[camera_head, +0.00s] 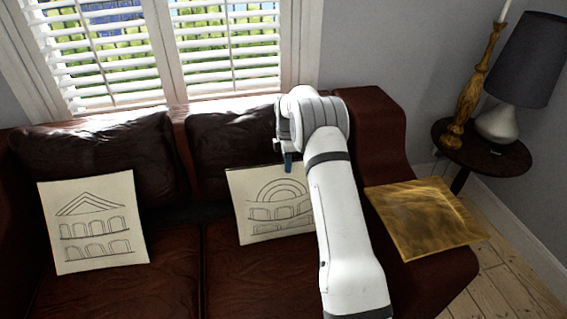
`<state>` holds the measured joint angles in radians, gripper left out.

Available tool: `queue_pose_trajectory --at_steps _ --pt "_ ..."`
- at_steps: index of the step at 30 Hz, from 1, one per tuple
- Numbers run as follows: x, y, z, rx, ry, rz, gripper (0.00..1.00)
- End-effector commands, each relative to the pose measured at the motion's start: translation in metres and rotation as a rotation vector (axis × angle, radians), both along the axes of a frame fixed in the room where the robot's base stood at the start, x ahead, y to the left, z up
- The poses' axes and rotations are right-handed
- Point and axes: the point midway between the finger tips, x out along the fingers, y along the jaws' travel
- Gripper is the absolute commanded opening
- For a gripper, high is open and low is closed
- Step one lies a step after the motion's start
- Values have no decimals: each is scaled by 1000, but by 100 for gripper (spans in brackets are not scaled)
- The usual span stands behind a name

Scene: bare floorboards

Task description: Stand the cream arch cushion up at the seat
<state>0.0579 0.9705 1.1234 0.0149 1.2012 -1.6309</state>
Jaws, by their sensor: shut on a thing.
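The cream arch cushion (262,205), with a line drawing of a large arch over rows of small arches, stands upright on the right seat of the dark red leather sofa (250,280). It is slightly tilted in the picture, near the back cushion (225,140). My arm hides its right side. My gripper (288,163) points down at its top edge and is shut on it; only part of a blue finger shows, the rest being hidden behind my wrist.
Another cream cushion (95,222) with a pediment drawing stands on the left seat. A dark side table (480,152) holds a lamp (520,70) and a candlestick (470,100). A shuttered window is behind the sofa.

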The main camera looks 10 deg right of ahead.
Motion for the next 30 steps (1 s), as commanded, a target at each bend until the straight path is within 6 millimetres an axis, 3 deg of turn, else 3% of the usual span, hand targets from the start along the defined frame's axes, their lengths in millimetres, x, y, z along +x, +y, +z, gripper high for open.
queue_pose_trajectory --at_steps 12,13,21,30 --pt "2 0 -4 0 -2 0 0" --pt "2 0 -4 0 -2 0 14" --pt "2 0 -5 0 -1 1 36" --pt "2 0 -5 0 0 1 38"
